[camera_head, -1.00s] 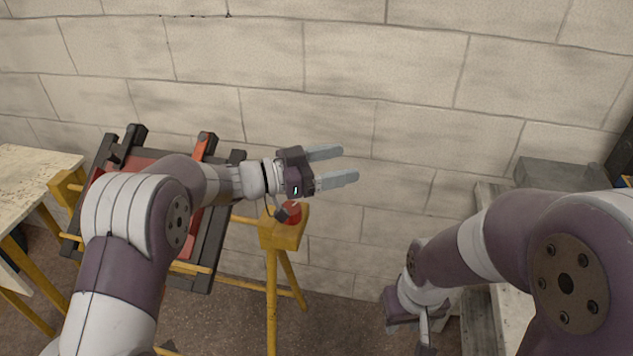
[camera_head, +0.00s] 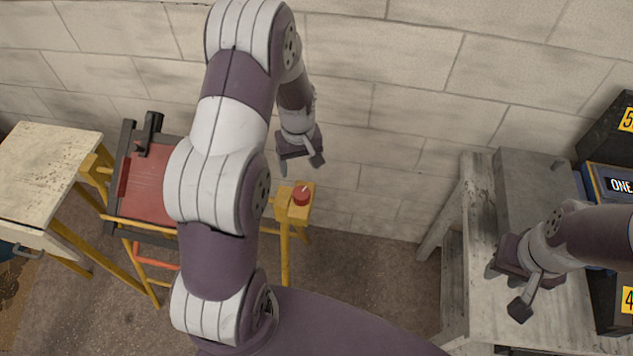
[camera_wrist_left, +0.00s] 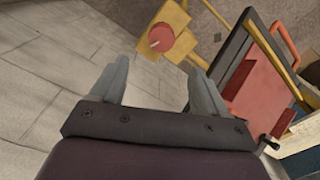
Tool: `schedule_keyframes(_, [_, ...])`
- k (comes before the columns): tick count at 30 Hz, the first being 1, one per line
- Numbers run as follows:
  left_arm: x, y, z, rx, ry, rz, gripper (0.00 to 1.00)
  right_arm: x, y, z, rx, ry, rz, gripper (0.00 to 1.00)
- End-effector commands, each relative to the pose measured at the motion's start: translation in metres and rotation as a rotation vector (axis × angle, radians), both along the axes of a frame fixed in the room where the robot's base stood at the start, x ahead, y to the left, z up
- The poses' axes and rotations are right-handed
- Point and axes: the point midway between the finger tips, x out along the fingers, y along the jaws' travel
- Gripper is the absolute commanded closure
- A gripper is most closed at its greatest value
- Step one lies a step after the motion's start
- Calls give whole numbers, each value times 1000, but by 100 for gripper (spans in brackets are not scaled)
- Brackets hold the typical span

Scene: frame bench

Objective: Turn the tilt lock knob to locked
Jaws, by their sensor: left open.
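The red round knob (camera_head: 302,195) sits on a yellow block at the right end of the yellow stand. It has a pale mark on its face. The knob also shows in the left wrist view (camera_wrist_left: 161,38), beyond the fingers and roughly between them. My left gripper (camera_head: 301,165) is open and empty, pointing down above the knob and apart from it. Its two fingers show spread in the left wrist view (camera_wrist_left: 160,72). My right gripper (camera_head: 510,285) is over the grey bench at the right; its jaw opening is unclear.
A red panel in a dark frame (camera_head: 145,185) hangs on the yellow stand, partly hidden by my left arm. A worn pale table (camera_head: 45,155) stands at the left. The grey bench (camera_head: 480,215) holds a grey box (camera_head: 530,180) and dark labelled bins (camera_head: 606,180). A block wall is behind.

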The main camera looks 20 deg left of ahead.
Motion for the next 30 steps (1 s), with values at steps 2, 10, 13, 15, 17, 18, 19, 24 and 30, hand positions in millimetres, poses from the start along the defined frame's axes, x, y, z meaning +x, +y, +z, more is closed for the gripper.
schedule_keyframes(2, [-2,0,-9,-1,9,-7,25,0,0,5,0,-1,0,66])
schedule_keyframes(10, [-2,0,-76,0,6,-8,25,0,0,26,0,-1,0,66])
schedule_keyframes(13, [-2,0,-96,0,5,-8,25,0,0,30,0,-1,0,66])
schedule_keyframes(15, [-1,0,-107,1,2,-8,25,0,0,33,0,-1,0,66])
schedule_keyframes(17, [0,0,-114,2,1,-8,25,0,0,34,0,-1,0,66])
schedule_keyframes(18, [0,0,-117,1,1,-8,25,0,0,34,0,-1,0,66])
schedule_keyframes(19, [0,0,-119,1,0,-8,25,0,0,34,0,-1,0,66])
schedule_keyframes(24, [0,0,-123,2,-1,-8,25,0,0,34,0,-1,0,66])
schedule_keyframes(30, [0,0,-123,1,-2,-8,45,0,0,34,0,-1,0,66])
